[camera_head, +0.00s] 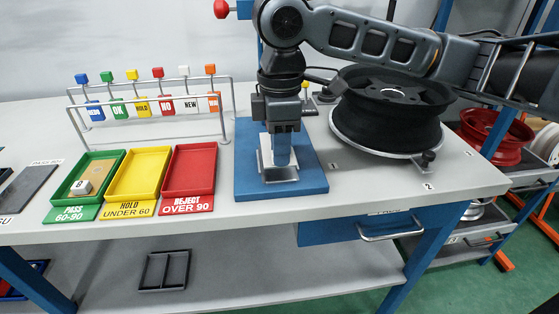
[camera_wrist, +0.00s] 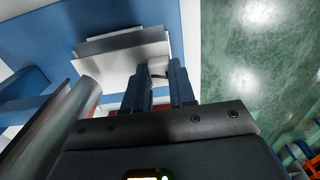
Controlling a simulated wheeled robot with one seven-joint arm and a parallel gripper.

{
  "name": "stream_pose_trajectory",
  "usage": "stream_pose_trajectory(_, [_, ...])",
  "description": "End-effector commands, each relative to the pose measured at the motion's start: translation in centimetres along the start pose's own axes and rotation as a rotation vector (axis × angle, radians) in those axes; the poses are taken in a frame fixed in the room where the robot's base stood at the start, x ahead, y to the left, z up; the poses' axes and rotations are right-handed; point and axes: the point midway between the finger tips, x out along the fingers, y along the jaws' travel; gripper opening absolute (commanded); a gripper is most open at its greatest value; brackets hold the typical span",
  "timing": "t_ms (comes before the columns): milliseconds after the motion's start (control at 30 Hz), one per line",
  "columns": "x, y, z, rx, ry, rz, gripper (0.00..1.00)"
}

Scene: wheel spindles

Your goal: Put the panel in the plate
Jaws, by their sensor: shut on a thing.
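My gripper (camera_head: 280,158) points down over a flat blue plate (camera_head: 312,184) on the workbench. I cannot tell whether the panel touches the plate. The fingers hide part of the panel.
Green, yellow (camera_head: 153,157) and red trays (camera_head: 190,170) stand left of the plate. A tag rack (camera_head: 150,115) stands behind them. A black wheel rim (camera_head: 388,110) sits on a round stand to the right, close to my arm.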

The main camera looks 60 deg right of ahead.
Motion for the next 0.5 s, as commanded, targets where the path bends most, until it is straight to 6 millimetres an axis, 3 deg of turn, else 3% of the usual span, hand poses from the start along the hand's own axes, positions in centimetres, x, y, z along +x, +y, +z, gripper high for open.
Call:
stream_pose_trajectory(133, [0.1,1.1,0.0,0.002,0.001,0.001,0.0])
stream_pose_trajectory(333, [2.9,1.0,0.0,0.0,0.001,0.002,0.0])
stream_pose_trajectory(500, [3.7,1.0,0.0,-0.001,0.003,0.002,0.0])
